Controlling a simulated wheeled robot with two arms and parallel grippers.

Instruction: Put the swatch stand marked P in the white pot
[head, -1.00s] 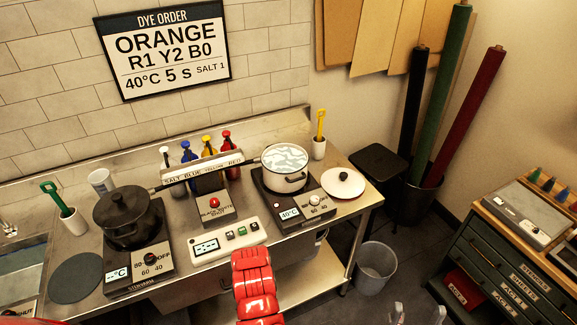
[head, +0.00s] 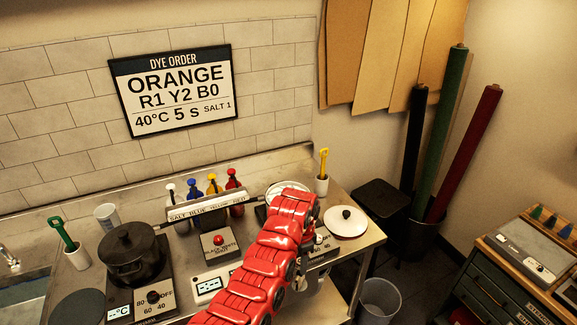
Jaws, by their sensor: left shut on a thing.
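The white pot (head: 284,186) sits on the right hot plate at the back of the steel counter. My red left arm covers most of it, leaving part of its pale rim in view. My left gripper (head: 302,281) hangs below the bent end of that arm, in front of the right hot plate. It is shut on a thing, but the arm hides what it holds. I cannot make out a swatch stand or a P mark. My right gripper is not in view.
A black pot (head: 132,251) stands on the left hot plate. A white lid (head: 346,221) lies right of the white pot. Dye bottles (head: 212,186) stand behind a label bar (head: 208,207). A yellow-handled tool stands in a white cup (head: 321,184). A bin (head: 378,300) is on the floor.

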